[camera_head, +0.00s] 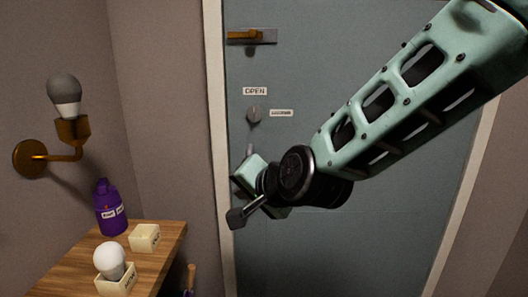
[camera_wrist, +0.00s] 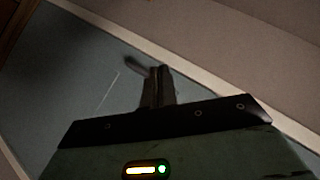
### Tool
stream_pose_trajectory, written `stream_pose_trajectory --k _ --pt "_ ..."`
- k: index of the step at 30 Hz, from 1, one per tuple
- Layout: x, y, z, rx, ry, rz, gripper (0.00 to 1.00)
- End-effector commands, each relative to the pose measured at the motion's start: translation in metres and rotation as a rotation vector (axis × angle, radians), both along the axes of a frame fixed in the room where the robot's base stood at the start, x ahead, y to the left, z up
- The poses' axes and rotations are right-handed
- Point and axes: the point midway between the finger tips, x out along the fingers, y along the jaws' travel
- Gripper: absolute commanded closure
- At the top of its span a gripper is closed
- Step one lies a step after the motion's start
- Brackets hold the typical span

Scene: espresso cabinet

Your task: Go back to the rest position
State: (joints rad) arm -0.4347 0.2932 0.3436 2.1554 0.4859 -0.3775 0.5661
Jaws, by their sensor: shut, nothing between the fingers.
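My gripper (camera_wrist: 157,75) shows in the wrist view with its two fingers side by side, shut and empty. A grey-blue panel, which looks like the door, and a pale frame strip lie beyond the fingers. In the head view my arm reaches in from the upper right and bends in front of the door (camera_head: 350,235). The gripper's fingertips cannot be made out clearly there. A small dark shape lies just beside the fingertips in the wrist view; I cannot tell what it is.
The door has a brass handle (camera_head: 245,36), an OPEN label (camera_head: 255,91) and a round knob (camera_head: 254,113). At left, a brass wall lamp (camera_head: 30,157) holds a grey bulb (camera_head: 65,92). A wooden shelf (camera_head: 160,240) bears a purple bottle (camera_head: 110,208), an open box (camera_head: 116,286) with a white bulb (camera_head: 109,259), and another box (camera_head: 145,237).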

Motion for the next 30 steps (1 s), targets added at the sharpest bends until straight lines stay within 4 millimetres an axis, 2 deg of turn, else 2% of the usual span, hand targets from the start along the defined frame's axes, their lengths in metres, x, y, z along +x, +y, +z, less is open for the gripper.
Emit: stream_pose_trajectory --k 1,4,6,9,13,16,19,30 --pt "-0.028 -0.008 -0.002 -0.099 0.030 0.098 1.00" --pt "-0.086 -0.031 -0.019 -0.316 0.105 0.314 1.00" --pt "-0.128 -0.056 -0.031 -0.464 0.159 0.464 1.00" --pt "-0.180 -0.097 -0.043 -0.655 0.236 0.659 1.00" --pt "-0.229 -0.144 -0.051 -0.830 0.325 0.846 1.00" --pt "-0.251 -0.168 -0.054 -0.907 0.374 0.933 1.00" --pt "-0.262 -0.180 -0.054 -0.945 0.399 0.976 1.00" --pt "-0.264 -0.182 -0.055 -0.952 0.406 0.986 1.00"
